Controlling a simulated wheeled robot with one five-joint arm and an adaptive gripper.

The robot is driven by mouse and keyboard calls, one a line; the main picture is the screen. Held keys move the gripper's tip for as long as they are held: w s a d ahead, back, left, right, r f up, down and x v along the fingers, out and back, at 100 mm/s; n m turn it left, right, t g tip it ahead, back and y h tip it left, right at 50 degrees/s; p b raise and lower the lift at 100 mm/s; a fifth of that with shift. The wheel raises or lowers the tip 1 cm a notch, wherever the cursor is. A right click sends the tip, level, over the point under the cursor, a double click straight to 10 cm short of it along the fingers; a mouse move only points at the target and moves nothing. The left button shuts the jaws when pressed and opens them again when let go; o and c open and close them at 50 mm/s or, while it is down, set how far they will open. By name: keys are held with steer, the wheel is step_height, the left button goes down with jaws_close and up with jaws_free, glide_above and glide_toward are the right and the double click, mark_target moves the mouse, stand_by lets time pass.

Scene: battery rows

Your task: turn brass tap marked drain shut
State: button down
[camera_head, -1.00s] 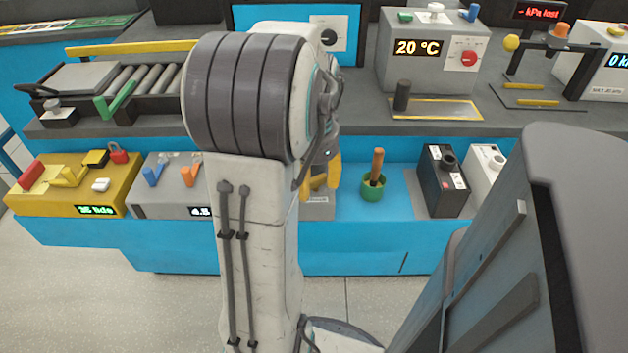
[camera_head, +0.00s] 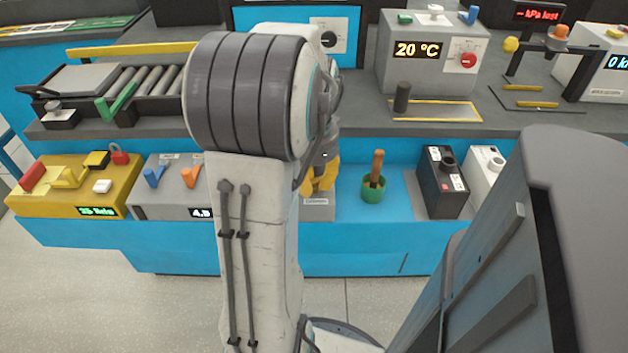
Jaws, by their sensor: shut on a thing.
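My gripper (camera_head: 319,185) shows partly to the right of my arm, with yellow fingers pointing down at a grey box (camera_head: 317,208) on the blue lower shelf. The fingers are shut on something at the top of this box. What they hold is hidden behind the fingers and my arm. I cannot make out the brass tap or its drain mark, and the small label on the box front is too small to read.
Right of my gripper stands a green pot (camera_head: 373,191) with a brown handle. Further right are a black box (camera_head: 443,182) and a white box (camera_head: 483,170). Left are a grey box with blue and orange levers (camera_head: 170,195) and a yellow box (camera_head: 95,190). The worktop overhangs behind.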

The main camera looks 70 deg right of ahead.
stand_by(0.3)
steer(key=c, duration=1.1)
jaws_free()
steer(key=shift+o, duration=0.2)
